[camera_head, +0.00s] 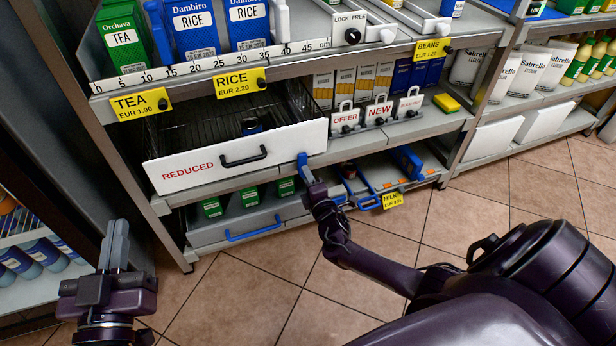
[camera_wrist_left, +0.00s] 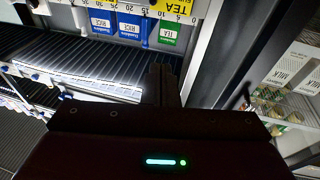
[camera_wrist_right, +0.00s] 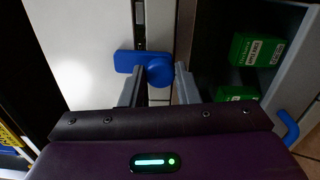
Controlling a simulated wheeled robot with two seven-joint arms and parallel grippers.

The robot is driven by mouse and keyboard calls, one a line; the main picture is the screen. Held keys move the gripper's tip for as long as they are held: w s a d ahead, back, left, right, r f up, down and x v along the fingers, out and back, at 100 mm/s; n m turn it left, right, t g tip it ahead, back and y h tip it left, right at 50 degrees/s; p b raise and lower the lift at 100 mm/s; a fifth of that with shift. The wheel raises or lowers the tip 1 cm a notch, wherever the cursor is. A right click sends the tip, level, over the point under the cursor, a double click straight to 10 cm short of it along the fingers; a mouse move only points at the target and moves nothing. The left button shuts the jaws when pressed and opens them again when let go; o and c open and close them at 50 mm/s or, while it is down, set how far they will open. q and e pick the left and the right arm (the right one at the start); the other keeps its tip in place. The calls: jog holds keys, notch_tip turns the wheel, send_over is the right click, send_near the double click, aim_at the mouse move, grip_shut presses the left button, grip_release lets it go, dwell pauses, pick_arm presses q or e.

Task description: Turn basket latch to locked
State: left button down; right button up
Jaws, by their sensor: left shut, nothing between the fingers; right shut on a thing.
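The blue latch (camera_head: 304,165) is at the right end of the white REDUCED basket front (camera_head: 236,157). In the right wrist view the latch (camera_wrist_right: 125,62) has a flat blue arm pointing left and a round blue knob. My right gripper (camera_head: 308,180) is at the latch; in its wrist view the gripper (camera_wrist_right: 160,84) has one finger on each side of the knob and is shut on it.
The pulled-out basket has a black handle (camera_head: 243,157). Below it is a grey drawer with a blue handle (camera_head: 254,229) and green boxes (camera_head: 249,197). Blue-edged trays (camera_head: 365,188) lie to the right. A left-side shelf holds blue-labelled goods (camera_head: 45,253). The tiled floor in front is clear.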

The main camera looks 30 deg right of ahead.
pick_arm(q)
jog(key=shift+f+g, duration=0.5)
jog(key=shift+f, duration=0.3)
pick_arm(e)
jog(key=shift+f+n, duration=0.1)
jog(key=shift+n, duration=0.3)
jog(key=o, duration=1)
jog(key=shift+s, duration=0.1)
pick_arm(q)
jog(key=s+f+g+y+p, duration=0.1)
jog(key=s+f+g, duration=0.2)
jog(key=f, duration=0.3)
jog(key=s+a+f+g+y+p, duration=0.1)
jog(key=s+f+g, duration=0.2)
jog(key=f, duration=0.3)
jog(key=s+f+g+y, duration=0.2)
jog(key=f+g, duration=0.2)
jog(key=f, duration=0.2)
jog(key=shift+s+a+f+p, duration=0.15)
jog(key=shift+s+f+p, duration=0.2)
jog(key=shift+s+p, duration=0.05)
pick_arm(e)
jog(key=v, duration=0.7)
jog(key=shift+s+a, duration=0.1)
jog(key=shift+s, duration=0.2)
